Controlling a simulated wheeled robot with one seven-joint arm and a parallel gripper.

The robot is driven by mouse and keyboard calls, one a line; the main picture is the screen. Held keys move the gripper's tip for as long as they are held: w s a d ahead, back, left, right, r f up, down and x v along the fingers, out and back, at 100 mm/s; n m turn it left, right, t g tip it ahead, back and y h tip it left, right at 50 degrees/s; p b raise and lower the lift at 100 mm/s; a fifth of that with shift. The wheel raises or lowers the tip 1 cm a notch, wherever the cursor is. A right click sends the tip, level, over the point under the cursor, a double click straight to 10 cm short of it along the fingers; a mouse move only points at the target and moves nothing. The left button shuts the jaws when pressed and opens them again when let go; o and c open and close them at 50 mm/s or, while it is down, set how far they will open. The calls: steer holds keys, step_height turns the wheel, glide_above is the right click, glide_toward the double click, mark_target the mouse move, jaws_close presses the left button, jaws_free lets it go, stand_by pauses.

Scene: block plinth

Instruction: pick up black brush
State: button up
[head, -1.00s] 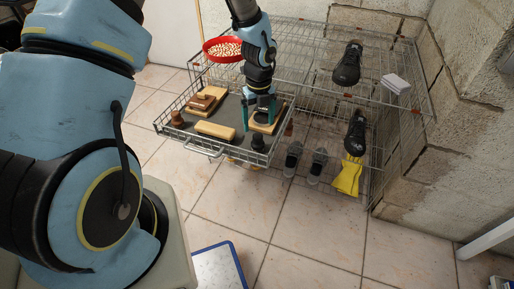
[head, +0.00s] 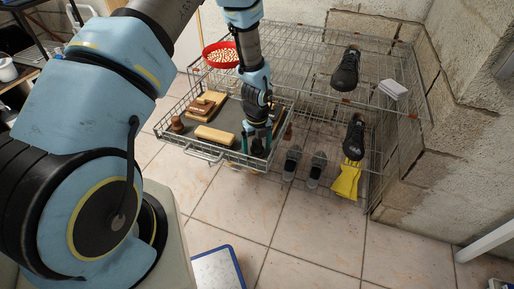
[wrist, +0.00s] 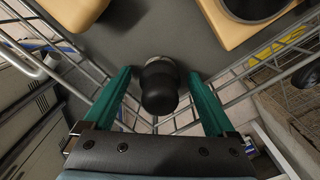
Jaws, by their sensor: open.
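The black brush (wrist: 159,86) is a small dark rounded piece in the front right corner of the wire drawer (head: 203,154). In the wrist view it stands between the two green fingers of my gripper (wrist: 161,100), with a gap on each side. My gripper (head: 257,148) is open and low over that corner in the head view. There the brush (head: 257,147) is mostly hidden by the fingers.
A tan brush (head: 214,135), stacked wooden brushes (head: 207,103) and a brown knob-shaped brush (head: 177,124) lie in the drawer. A red bowl (head: 221,54) sits on the rack top. Shoes (head: 346,68) and yellow gloves (head: 346,181) are at the right.

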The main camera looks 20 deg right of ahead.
mark_target(257, 140)
steer(key=c, duration=1.4)
steer(key=shift+r, duration=0.1)
step_height(257, 140, up, 10)
steer(key=shift+b, duration=0.4)
steer(key=o, duration=0.8)
steer(key=c, duration=0.6)
